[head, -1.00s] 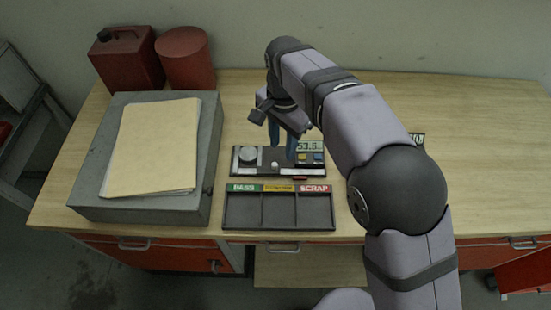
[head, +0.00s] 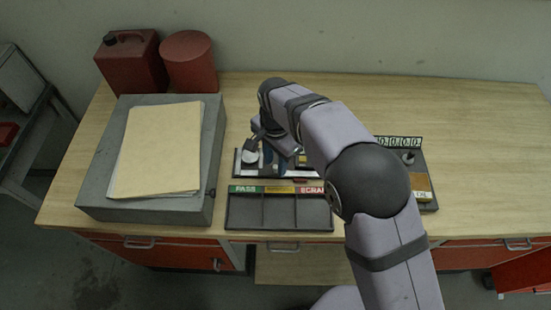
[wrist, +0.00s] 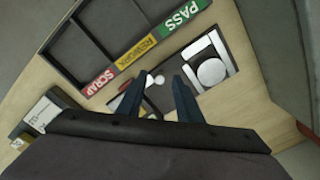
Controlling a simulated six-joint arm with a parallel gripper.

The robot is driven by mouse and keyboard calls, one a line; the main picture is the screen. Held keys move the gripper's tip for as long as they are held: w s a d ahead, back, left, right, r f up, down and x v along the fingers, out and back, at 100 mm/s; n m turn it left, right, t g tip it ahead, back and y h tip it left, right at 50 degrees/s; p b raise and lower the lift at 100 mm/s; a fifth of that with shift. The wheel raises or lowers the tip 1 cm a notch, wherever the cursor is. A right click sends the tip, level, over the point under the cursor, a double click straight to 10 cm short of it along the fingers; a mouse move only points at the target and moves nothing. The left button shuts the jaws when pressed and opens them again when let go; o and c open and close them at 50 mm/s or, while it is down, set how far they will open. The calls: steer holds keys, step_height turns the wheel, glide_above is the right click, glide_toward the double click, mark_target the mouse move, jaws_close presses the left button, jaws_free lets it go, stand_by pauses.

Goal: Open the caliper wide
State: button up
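The caliper is a dark flat fixture with a pale strip. In the head view its left end with a round silver-white disc (head: 250,156) shows, and my wrist and fingers cover much of the rest, including the readout. My gripper (head: 275,166) is over the middle of the fixture, its blue fingers pointing down. In the wrist view the two fingers stand apart and my gripper is open. A small white knob (wrist: 159,79) appears between the fingertips; I cannot tell whether they touch it. The white disc (wrist: 212,72) lies beside the right finger.
An empty three-compartment tray (head: 230,212) labelled PASS, REWORK and SCRAP lies in front. A grey block (head: 90,180) with folders (head: 158,150) stands left. Red containers (head: 133,62) stand behind it. A counter device (head: 398,142) is at right. The bench is clear at far right.

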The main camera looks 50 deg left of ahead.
steer(key=shift+f, duration=0.25)
jaws_close()
steer(key=shift+w+d, duration=0.7)
jaws_free()
steer(key=shift+a, duration=0.1)
steer(key=shift+r+b, duration=0.1)
steer(key=shift+b, duration=0.2)
step_height(320, 180, up, 7)
steer(key=b, duration=0.3)
steer(key=shift+r, duration=0.15)
